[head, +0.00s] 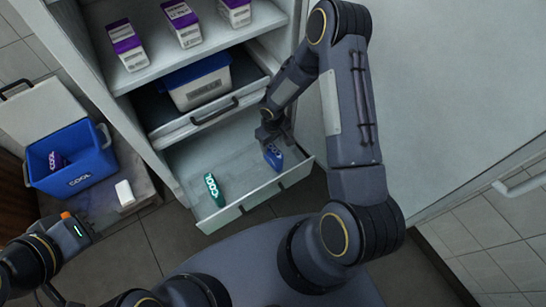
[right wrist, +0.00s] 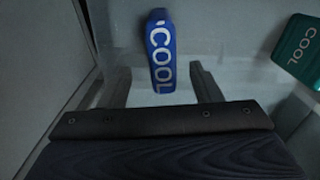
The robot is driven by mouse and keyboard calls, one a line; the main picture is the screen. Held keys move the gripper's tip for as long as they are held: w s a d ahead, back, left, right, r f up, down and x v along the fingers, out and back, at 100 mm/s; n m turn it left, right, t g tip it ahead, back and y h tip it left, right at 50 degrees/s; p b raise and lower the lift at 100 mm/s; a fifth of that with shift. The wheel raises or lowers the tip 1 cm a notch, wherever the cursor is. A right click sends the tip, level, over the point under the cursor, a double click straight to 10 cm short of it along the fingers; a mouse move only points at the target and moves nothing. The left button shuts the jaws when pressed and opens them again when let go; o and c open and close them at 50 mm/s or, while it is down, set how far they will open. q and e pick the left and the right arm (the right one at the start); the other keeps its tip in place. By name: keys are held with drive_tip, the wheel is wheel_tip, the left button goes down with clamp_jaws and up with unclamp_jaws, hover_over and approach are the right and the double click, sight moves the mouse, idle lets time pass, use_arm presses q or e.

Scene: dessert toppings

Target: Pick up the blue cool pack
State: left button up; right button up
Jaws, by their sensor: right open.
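The blue cool pack (head: 273,156) lies in the open lower drawer (head: 235,205), near its right end. In the right wrist view the blue pack (right wrist: 160,45), lettered COOL, reaches between the two fingertips, with clear gaps on both sides. My right gripper (head: 268,138) is over the drawer at the pack; in the right wrist view this gripper (right wrist: 160,78) is open and empty. A green cool pack (head: 214,189) lies left of it in the same drawer, also in the right wrist view (right wrist: 300,50). My left gripper (head: 72,235) is at lower left; its fingers are not clear.
A blue cooler box (head: 72,157) lettered COOL, with a purple pack (head: 57,161) inside, stands on a low stand at left. A small white item (head: 125,193) is beside it. A lidded bin (head: 200,84) sits in the drawer above; purple-and-white cartons (head: 128,45) stand on the shelf.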

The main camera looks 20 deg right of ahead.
sight(273, 153)
drive_tip(key=f+b, duration=0.1)
drive_tip(key=f, duration=0.2)
drive_tip(key=f+b, duration=0.1)
drive_tip(key=f, duration=0.2)
drive_tip(key=shift+s+a+f+b, duration=0.1)
drive_tip(key=shift+s+f+b, duration=0.1)
drive_tip(key=shift+f+b, duration=0.2)
drive_tip(key=shift+r, duration=0.1)
clamp_jaws()
